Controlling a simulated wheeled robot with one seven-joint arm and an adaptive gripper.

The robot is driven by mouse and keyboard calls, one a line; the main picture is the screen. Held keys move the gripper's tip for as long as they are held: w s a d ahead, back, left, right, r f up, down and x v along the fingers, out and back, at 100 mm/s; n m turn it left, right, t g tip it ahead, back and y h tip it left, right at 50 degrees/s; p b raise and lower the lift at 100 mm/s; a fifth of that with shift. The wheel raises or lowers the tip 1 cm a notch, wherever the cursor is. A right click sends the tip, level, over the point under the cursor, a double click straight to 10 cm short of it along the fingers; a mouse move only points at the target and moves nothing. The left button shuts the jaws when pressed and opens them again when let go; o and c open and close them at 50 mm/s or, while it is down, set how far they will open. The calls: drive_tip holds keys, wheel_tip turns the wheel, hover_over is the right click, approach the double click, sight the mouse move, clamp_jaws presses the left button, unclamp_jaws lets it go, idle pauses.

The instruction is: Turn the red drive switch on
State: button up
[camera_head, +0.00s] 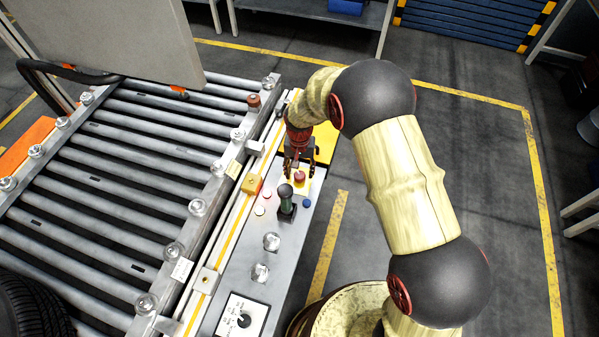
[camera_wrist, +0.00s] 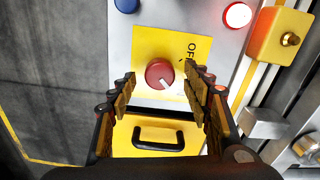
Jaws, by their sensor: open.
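The red drive switch (camera_wrist: 160,73) is a round red knob on a yellow plate (camera_wrist: 145,45) marked "OFF" at its right side. A white mark on the knob points toward the lower right in the wrist view. In the head view the switch (camera_head: 299,177) sits on the grey control panel (camera_head: 262,225). My gripper (camera_wrist: 160,76) is open, with one finger on each side of the knob in the wrist view. I see gaps between the fingers and the knob. In the head view my gripper (camera_head: 298,163) is right by the switch, just behind it.
A yellow box with a black handle (camera_wrist: 158,138) is below the plate. A green-and-black lever (camera_head: 286,200), a blue button (camera_wrist: 126,5) and a lit red button (camera_wrist: 238,15) are nearby. The roller conveyor (camera_head: 120,190) lies left, with a tyre (camera_head: 35,308) at its corner.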

sight(300, 175)
wheel_tip(300, 175, up, 11)
idle(0.3)
idle(0.5)
